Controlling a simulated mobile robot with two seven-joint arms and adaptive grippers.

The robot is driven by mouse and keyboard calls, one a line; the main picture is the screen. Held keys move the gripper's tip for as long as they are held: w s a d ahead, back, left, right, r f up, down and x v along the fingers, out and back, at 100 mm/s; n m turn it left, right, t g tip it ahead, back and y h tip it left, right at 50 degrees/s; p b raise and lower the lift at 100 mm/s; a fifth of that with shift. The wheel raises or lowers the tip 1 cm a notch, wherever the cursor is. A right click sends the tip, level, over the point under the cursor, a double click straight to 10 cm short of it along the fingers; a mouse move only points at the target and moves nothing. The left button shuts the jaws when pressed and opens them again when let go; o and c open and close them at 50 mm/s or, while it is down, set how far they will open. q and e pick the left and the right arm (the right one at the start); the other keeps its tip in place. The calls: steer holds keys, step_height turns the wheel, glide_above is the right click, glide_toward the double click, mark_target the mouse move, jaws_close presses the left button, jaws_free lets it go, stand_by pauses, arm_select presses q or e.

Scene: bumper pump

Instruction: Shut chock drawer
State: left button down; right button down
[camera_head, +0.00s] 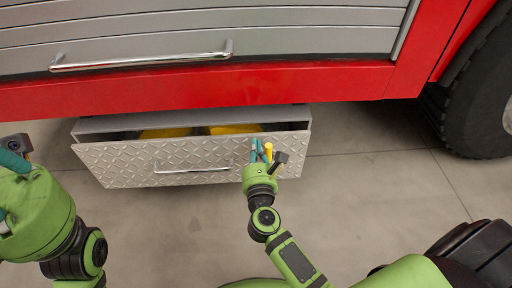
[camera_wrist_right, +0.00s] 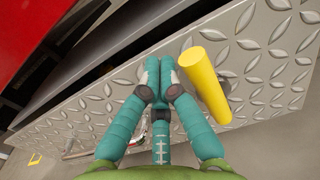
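The chock drawer (camera_head: 130,167) has a diamond-plate metal front and stands partly open under the red sill. Yellow chocks (camera_head: 235,129) show inside through its top gap. Its bar handle (camera_head: 193,169) is in the middle of the front. My right gripper (camera_head: 257,148) is at the right part of the drawer front, right of the handle. In the right wrist view its teal fingers (camera_wrist_right: 155,76) are together with nothing between them, close to the front's upper edge; contact cannot be told. My left gripper (camera_head: 14,160) is at the left edge, partly cut off, clear of the drawer.
A yellow cylinder (camera_wrist_right: 207,85) is beside my right fingers; what it is fixed to is unclear. A red truck body (camera_head: 200,88) with a grey shutter and long handle (camera_head: 140,62) is above the drawer. A black tyre (camera_head: 480,95) stands at right. The floor in front is clear.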

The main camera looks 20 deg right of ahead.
steer(key=shift+w, duration=0.2)
steer(key=x, duration=0.2)
steer(key=shift+w+d, duration=0.15)
steer(key=shift+w, duration=0.2)
steer(key=shift+s, duration=0.1)
